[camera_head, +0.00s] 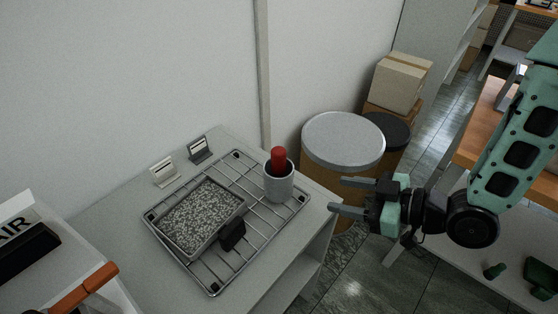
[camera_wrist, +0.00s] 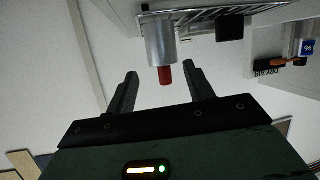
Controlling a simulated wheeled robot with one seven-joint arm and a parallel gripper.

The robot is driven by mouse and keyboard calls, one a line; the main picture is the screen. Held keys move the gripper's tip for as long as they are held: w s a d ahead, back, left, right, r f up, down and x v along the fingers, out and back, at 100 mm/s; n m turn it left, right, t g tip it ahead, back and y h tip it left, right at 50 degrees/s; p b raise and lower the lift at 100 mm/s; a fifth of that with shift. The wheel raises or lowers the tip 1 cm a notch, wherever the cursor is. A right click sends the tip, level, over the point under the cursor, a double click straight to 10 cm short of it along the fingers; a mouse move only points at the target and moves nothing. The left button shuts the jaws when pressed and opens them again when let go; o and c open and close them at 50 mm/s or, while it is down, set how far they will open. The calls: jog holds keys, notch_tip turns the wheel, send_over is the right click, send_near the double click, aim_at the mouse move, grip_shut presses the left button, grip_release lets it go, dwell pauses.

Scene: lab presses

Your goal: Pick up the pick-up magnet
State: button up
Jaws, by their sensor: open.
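A red upright cylinder, which looks like the pick-up magnet's handle (camera_head: 278,158), sticks up out of a grey cup (camera_head: 279,185). Its lower part is hidden inside the cup. The cup stands on the right part of a wire rack (camera_head: 213,276). My gripper (camera_head: 340,195) is open and empty, to the right of the cup and apart from it, with its fingers pointing left. In the wrist view, the red handle (camera_wrist: 164,75) and the cup (camera_wrist: 160,43) appear upside down, lined up with the gap between the fingers.
A tray of grey granules (camera_head: 201,216) with a black grip (camera_head: 232,235) sits on the rack left of the cup. Two small label stands (camera_head: 200,149) are behind it on the grey bench (camera_head: 103,226). Drums (camera_head: 344,138) and boxes (camera_head: 401,82) stand on the floor beyond the bench.

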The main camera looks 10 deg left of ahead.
notch_tip(320, 180, up, 3)
jog(key=s+d+m+t+y, duration=0.1)
jog(key=t+y, duration=0.1)
jog(key=y, duration=0.2)
jog(key=b, duration=0.7)
send_near(285, 158)
jog(key=b+x, duration=0.5)
jog(key=b, duration=0.2)
jog(key=shift+a+r, duration=0.1)
jog(key=shift+a, duration=0.2)
jog(key=shift+p+x, duration=0.45)
jog(key=shift+x, duration=2.6)
jog(key=shift+w, duration=0.15)
jog(key=c, duration=0.9)
